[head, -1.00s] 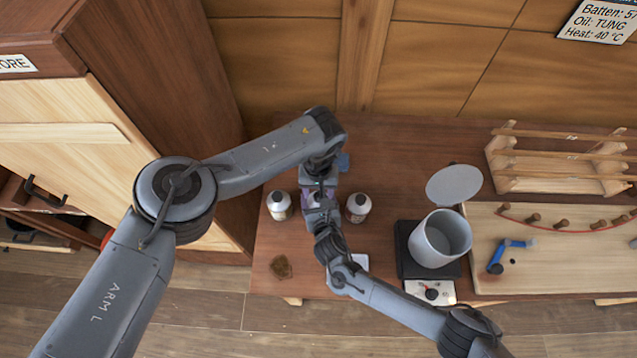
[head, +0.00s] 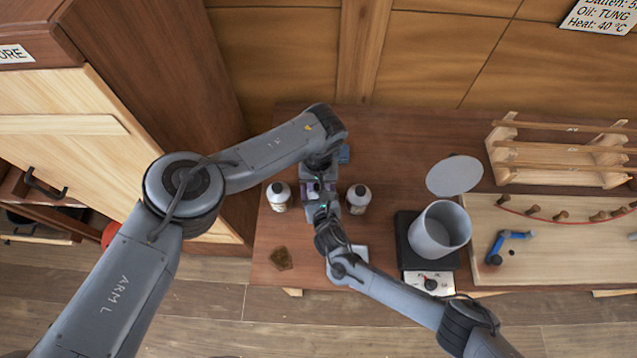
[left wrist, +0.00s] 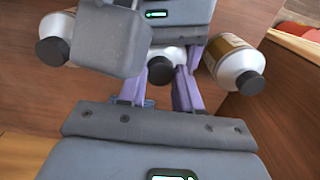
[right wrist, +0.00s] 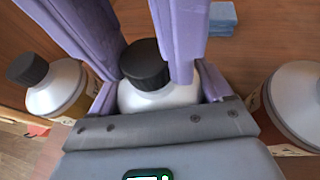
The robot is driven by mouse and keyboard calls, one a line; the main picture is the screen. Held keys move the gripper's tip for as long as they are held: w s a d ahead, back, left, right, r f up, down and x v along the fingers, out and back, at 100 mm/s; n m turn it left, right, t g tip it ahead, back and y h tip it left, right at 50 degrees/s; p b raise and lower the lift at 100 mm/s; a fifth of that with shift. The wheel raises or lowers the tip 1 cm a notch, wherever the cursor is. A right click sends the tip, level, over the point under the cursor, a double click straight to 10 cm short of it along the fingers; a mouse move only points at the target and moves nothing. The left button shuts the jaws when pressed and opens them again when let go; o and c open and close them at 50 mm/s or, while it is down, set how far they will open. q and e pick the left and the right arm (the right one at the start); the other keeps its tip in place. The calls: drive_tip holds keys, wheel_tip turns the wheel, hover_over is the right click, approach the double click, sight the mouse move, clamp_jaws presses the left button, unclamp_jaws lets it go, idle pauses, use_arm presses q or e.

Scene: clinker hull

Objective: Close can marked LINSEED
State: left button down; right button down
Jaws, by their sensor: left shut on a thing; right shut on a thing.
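A white can (right wrist: 155,97) with a black cap (right wrist: 145,63) stands in the middle of a row, between two similar cans. My left gripper (left wrist: 160,72) comes from above, its purple fingers on either side of the cap, which also shows in the left wrist view. My right gripper (right wrist: 158,90) is shut around the can's white body, lower down. The cap sits at the top of the can; whether it is fully seated cannot be told. In the head view both grippers (head: 321,190) cover this can. I cannot read its label.
A capped can stands close on the left (head: 279,195) and another on the right (head: 358,198). A blue block (right wrist: 222,18) lies behind. Further right are a grey pot (head: 440,230) on a hot plate, a wooden rack (head: 555,150) and a board. A brown patch (head: 281,259) lies front left.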

use_arm(q)
drive_tip(key=m, duration=0.3)
drive_tip(key=c, duration=0.8)
unclamp_jaws()
drive_tip(key=shift+r, duration=2.3)
drive_tip(key=shift+c, duration=0.2)
